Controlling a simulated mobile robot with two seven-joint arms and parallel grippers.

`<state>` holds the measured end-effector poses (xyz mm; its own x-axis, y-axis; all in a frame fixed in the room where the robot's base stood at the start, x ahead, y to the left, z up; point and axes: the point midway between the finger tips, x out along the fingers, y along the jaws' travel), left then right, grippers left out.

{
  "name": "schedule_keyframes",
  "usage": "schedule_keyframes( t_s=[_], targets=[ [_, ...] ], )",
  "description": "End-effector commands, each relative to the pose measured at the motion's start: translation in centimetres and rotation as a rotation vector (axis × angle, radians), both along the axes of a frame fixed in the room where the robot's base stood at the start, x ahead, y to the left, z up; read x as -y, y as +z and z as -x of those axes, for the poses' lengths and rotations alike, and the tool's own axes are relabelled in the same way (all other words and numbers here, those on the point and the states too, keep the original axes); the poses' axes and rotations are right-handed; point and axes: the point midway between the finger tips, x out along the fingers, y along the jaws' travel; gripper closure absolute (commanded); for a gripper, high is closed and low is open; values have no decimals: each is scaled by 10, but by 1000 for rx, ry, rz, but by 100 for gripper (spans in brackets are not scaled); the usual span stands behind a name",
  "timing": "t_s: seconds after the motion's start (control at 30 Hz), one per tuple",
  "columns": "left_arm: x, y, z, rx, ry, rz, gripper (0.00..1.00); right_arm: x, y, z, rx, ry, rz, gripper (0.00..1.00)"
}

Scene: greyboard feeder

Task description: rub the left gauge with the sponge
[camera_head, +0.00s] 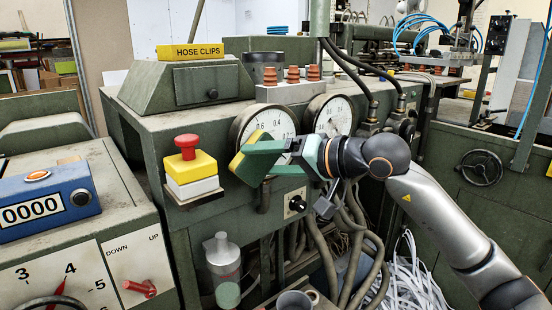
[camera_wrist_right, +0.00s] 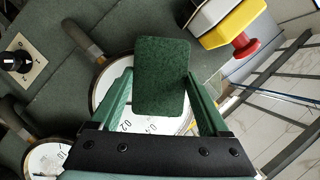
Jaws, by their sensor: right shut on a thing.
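The left gauge (camera_head: 270,121) is a round white dial on the green machine's front. In the right wrist view the left gauge (camera_wrist_right: 143,121) lies behind the sponge, partly covered. My right gripper (camera_head: 259,161), with green fingers, is shut on the sponge. The sponge shows a yellow side (camera_head: 238,163) in the head view and a dark green face (camera_wrist_right: 160,75) in the right wrist view. It is in front of the gauge's lower left part; I cannot tell whether it touches the dial. My left gripper is not in view.
A second gauge (camera_head: 331,115) sits just right of the left one. A red button on a yellow box (camera_head: 190,167) stands close left of the sponge. A black knob (camera_head: 296,204) and hoses (camera_head: 325,235) are below. A HOSE CLIPS box (camera_head: 190,51) lies on top.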

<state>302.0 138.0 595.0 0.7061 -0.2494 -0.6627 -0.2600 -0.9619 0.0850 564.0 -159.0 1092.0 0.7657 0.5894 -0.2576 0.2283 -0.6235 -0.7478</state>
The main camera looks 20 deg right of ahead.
Motion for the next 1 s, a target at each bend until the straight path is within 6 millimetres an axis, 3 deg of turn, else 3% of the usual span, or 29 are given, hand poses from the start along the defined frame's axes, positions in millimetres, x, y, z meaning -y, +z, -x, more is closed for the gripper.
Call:
schedule_keyframes(
  t_s=[0.23,0.63,1.0],
  targets=[
    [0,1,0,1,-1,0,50,-5,2,2,0,-2,-1,65],
    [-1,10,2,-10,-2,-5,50,-4,28,-2,7,-5,-2,65],
    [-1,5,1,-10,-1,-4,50,26,27,-11,8,-12,-1,65]
  ],
)
